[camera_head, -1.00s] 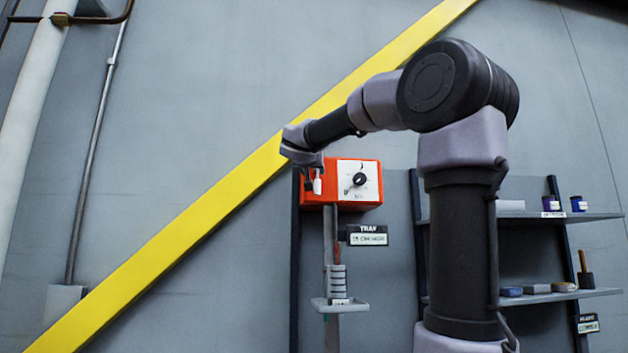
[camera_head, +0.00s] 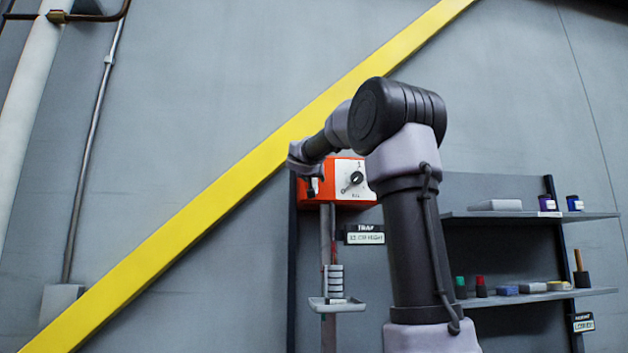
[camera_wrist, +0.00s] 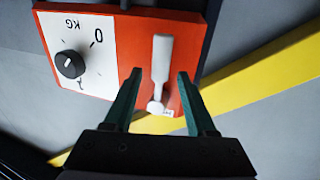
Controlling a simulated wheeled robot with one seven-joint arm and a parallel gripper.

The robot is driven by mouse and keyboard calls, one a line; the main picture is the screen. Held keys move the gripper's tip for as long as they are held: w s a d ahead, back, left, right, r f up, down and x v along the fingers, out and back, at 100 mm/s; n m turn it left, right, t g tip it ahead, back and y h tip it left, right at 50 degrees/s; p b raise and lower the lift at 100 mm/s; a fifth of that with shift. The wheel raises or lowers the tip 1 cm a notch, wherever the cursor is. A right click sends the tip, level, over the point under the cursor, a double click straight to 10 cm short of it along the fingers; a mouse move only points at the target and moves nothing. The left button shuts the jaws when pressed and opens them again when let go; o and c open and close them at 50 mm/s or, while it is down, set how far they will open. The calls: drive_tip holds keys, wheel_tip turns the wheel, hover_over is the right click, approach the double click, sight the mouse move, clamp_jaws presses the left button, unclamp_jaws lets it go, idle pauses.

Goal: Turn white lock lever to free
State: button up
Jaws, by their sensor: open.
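The orange actuator box (camera_head: 318,190) is mounted on a post in the head view, with my wrist in front of its upper left part. In the wrist view the box (camera_wrist: 130,30) shows a white lever (camera_wrist: 161,66), long and narrow, with a round pivot end (camera_wrist: 155,107) beside a small white label. My gripper (camera_wrist: 158,75) is open, its two green fingers on either side of the lever with gaps, not visibly touching it. In the head view my gripper's fingers are largely hidden by my wrist. A black knob (camera_wrist: 70,64) sits on the box's white dial plate (camera_wrist: 85,50).
Shelves (camera_head: 530,215) with small items are at the right. A yellow diagonal beam (camera_head: 200,215) crosses the wall behind.

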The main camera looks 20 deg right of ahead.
clamp_jaws()
idle(1.3)
